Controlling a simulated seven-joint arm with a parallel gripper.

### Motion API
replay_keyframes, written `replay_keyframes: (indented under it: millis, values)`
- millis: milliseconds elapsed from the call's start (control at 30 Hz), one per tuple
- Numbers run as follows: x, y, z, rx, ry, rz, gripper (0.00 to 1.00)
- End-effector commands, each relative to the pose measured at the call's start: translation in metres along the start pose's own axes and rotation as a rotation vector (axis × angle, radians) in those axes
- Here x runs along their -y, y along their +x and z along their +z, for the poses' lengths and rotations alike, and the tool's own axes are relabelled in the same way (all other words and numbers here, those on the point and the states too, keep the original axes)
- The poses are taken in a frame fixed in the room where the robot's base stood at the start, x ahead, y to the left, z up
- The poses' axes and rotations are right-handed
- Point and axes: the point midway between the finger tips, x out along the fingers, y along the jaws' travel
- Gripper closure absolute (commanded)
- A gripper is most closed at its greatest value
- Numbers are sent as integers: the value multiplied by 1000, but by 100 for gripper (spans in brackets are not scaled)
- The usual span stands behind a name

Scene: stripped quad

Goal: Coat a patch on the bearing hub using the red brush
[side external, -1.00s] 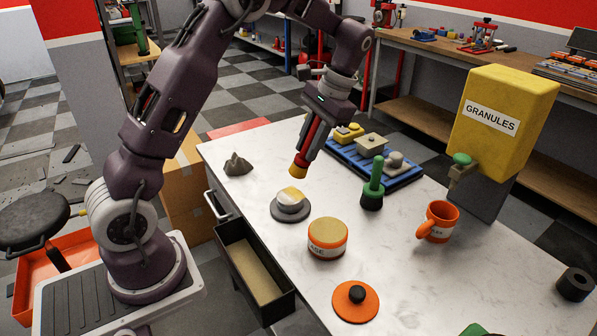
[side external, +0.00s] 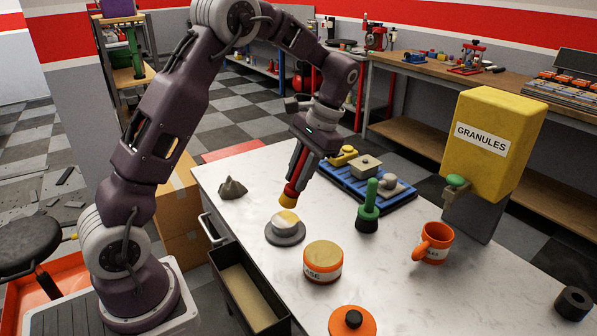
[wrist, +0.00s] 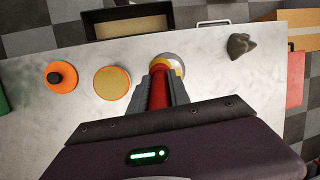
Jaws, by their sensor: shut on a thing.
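My gripper (side external: 300,172) is shut on the red brush (side external: 293,187), which tilts with its yellow tip down. In the wrist view the red brush (wrist: 158,92) lies between the fingers of my gripper (wrist: 159,88). The bearing hub (side external: 285,237) is a stepped grey disc on the white table, with a pale top bearing a yellowish patch. The brush tip is at the hub's far upper edge in the side view; I cannot tell whether they touch. In the wrist view the tip partly hides the hub (wrist: 176,61).
An open orange tin (side external: 323,265) labelled "...ASE" stands near the hub, with its orange lid (side external: 340,322) beyond. A green brush (side external: 368,212), orange mug (side external: 434,240), blue tray (side external: 385,200) and yellow granules dispenser (side external: 492,125) stand rightward. A drawer (side external: 240,277) is open; a dark lump (side external: 232,187) lies left.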

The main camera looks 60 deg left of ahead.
Motion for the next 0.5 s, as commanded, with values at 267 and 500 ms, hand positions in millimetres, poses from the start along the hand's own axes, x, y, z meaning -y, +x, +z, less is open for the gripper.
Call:
replay_keyframes:
  millis: [267,500]
  values:
    - [-5,24,-6,3,0,0,100]
    - [-9,44,-12,3,1,0,100]
